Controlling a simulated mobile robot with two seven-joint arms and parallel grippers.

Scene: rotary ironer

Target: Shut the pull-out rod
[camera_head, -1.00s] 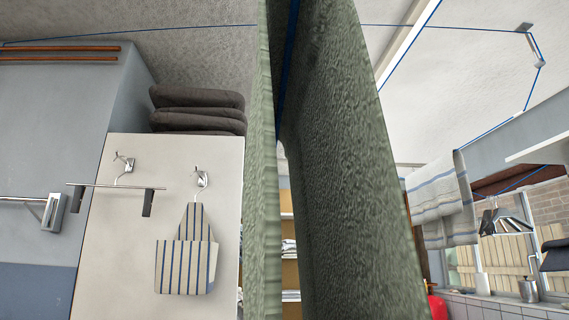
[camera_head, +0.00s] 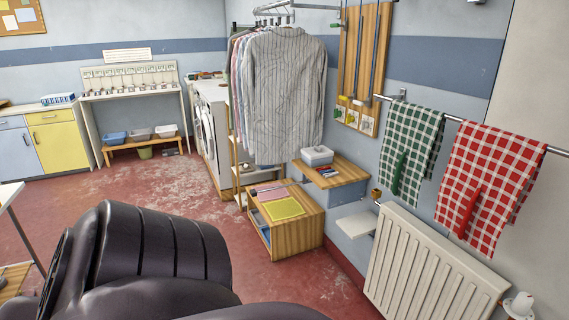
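I cannot tell which of these, if either, is the pull-out rod. Neither of my grippers is in view. A dark ribbed part of my own arm fills the lower left.
A wooden cabinet (camera_head: 288,238) stands below the shirts, with a wall shelf (camera_head: 345,173) beside it. A white radiator (camera_head: 430,265) is at the lower right. White washing machines (camera_head: 208,125) stand behind the garments. The red floor (camera_head: 150,190) in the middle is clear.

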